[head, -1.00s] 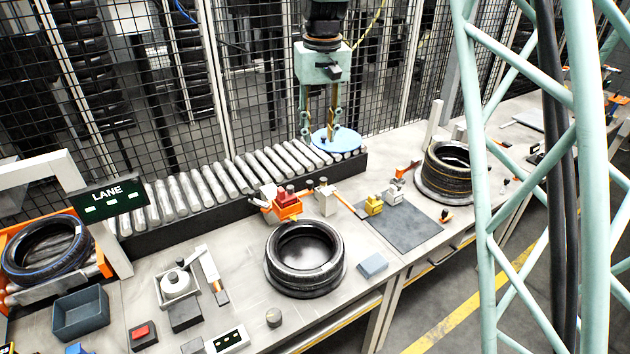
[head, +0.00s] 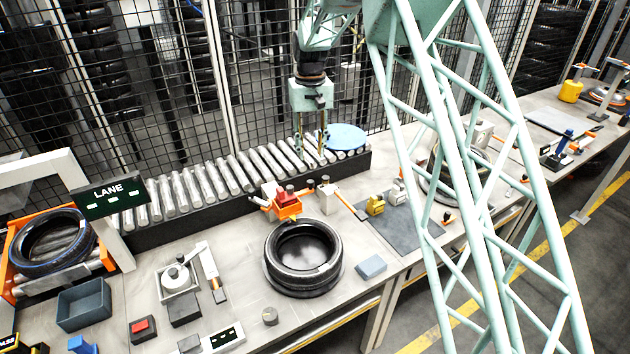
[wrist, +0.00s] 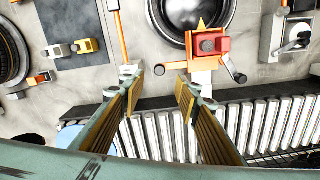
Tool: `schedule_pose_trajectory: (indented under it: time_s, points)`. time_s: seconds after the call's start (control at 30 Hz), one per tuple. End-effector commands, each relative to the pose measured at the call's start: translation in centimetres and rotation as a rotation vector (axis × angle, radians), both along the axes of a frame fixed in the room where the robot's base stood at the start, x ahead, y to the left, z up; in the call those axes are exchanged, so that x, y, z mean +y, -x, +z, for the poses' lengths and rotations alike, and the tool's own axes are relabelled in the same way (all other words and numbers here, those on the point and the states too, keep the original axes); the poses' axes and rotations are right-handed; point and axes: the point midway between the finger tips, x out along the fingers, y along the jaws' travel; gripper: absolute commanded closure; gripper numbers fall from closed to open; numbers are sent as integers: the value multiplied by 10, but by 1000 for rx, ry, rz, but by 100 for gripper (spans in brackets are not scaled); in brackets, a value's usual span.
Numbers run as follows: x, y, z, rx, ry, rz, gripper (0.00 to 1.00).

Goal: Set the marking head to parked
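The likeliest marking head is an orange unit with a red block on top (head: 285,204), behind the near tyre (head: 303,258). I cannot tell its setting. It also shows in the wrist view (wrist: 210,42), with short dark-ended arms beside it. A pale block with an orange bar (head: 328,200) stands to its right. My gripper (head: 312,156) hangs over the right part of the roller conveyor, behind the orange unit and apart from it. In the wrist view my gripper (wrist: 160,80) has its two fingers spread, with nothing between them.
The roller conveyor (head: 205,188) runs along the fence, with a blue disc (head: 346,138) at its right end. A grey mat (head: 405,232) with a yellow block (head: 375,205) lies right. A blue-grey block (head: 371,267) and white-dialled device (head: 178,278) flank the tyre.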

Motion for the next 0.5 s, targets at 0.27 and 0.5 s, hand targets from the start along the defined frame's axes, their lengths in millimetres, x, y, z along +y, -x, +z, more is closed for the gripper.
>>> schedule_pose_trajectory:
  time_s: [0.27,0.5]
  points:
    - [6,-4,-9,5,1,4,70]
    - [5,-4,-9,4,1,4,70]
